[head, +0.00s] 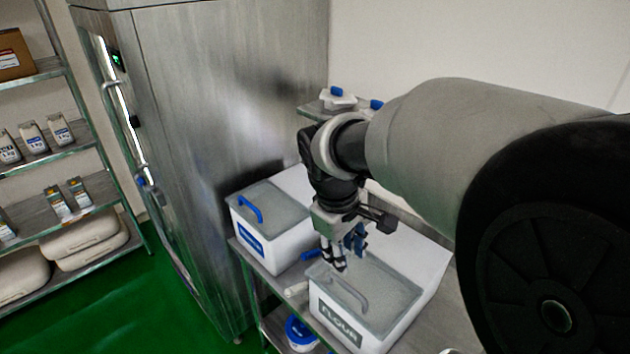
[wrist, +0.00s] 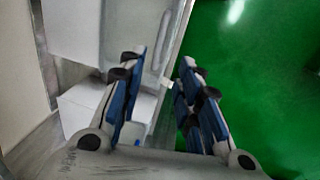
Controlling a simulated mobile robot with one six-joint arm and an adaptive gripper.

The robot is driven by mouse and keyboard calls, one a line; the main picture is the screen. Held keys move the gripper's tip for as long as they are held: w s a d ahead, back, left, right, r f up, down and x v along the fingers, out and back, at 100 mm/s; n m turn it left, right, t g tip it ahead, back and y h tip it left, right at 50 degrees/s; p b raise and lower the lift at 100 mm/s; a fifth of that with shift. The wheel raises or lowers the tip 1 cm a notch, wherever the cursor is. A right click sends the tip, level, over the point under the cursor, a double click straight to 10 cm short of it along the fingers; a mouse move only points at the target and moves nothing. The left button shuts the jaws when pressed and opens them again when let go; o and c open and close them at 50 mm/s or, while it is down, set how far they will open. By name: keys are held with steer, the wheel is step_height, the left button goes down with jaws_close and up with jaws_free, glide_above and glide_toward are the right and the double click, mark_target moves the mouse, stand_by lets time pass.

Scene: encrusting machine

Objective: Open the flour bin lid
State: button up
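The flour bin (head: 360,325) is a white box labelled FLOUR on a metal table in the head view. Its grey translucent lid (head: 385,289) lies closed on top, with a grey bar handle (head: 342,291) near the label side. My gripper (head: 338,262) points down close above the lid, near the far end of the handle. In the wrist view my gripper (wrist: 163,58) has its blue-padded fingers apart, with nothing held between them. A pale grey bar shows just beyond the fingertips there; I cannot tell for certain that it is the handle.
A second white bin (head: 275,245) with a blue handle and blue label stands beside the flour bin. A steel cabinet (head: 215,110) rises behind on the left. A blue-lidded tub (head: 300,334) sits below. Green floor is open at left.

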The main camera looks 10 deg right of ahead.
mark_target(350, 288)
steer(key=f+b, duration=0.1)
steer(key=f, duration=0.3)
steer(key=w+d+f+b, duration=0.1)
steer(key=f, duration=0.3)
steer(key=d+f, duration=0.1)
steer(key=f, duration=0.4)
steer(key=shift+w+b, duration=0.25)
steer(key=shift+b, duration=0.15)
steer(key=shift+c, duration=0.2)
jaws_close()
steer(key=shift+d, duration=0.1)
